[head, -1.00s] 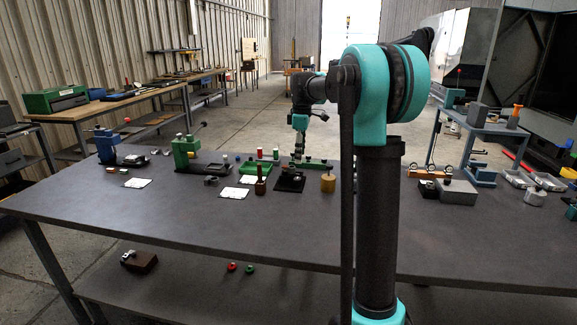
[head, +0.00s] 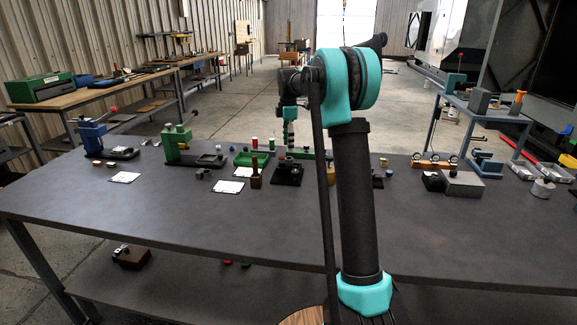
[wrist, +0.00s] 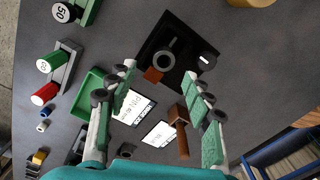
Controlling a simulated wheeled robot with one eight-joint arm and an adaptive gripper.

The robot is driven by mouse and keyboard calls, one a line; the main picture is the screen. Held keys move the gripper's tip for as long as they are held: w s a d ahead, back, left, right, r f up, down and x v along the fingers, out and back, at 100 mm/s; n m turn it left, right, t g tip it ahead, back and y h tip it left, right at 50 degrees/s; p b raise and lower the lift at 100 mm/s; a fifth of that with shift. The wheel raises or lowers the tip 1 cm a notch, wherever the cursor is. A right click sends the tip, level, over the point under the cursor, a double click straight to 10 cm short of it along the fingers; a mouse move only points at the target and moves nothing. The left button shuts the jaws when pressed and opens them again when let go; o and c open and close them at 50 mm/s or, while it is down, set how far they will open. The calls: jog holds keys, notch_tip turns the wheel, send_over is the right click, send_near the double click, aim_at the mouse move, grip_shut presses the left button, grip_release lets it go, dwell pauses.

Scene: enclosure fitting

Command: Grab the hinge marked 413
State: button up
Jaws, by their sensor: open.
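My gripper (wrist: 160,88) is open and empty in the wrist view, its green-padded fingers spread above the table. Between and beyond the fingers lies a black plate (wrist: 161,85) with a grey ring (wrist: 160,56) and a dark round knob on it. A small red-brown block (wrist: 152,75) sits at the plate's edge. No marking 413 is legible in either view, and I cannot tell which part is the hinge. In the head view my gripper (head: 289,140) is small and dark, over the middle of the table's far side.
In the wrist view, a brown wooden-handled piece (wrist: 179,128) stands near the right finger, with white cards (wrist: 134,107) and a green tray (wrist: 92,88) nearby. The grey table (head: 150,215) has clear room at its front. A grey box (head: 463,184) stands on the right.

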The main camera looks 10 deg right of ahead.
aim_at(289, 158)
jog(key=shift+s+f, duration=0.15)
jog(key=shift+f, duration=1.7)
jog(key=shift+s+f, duration=0.1)
jog(key=shift+f, duration=1.7)
grip_shut()
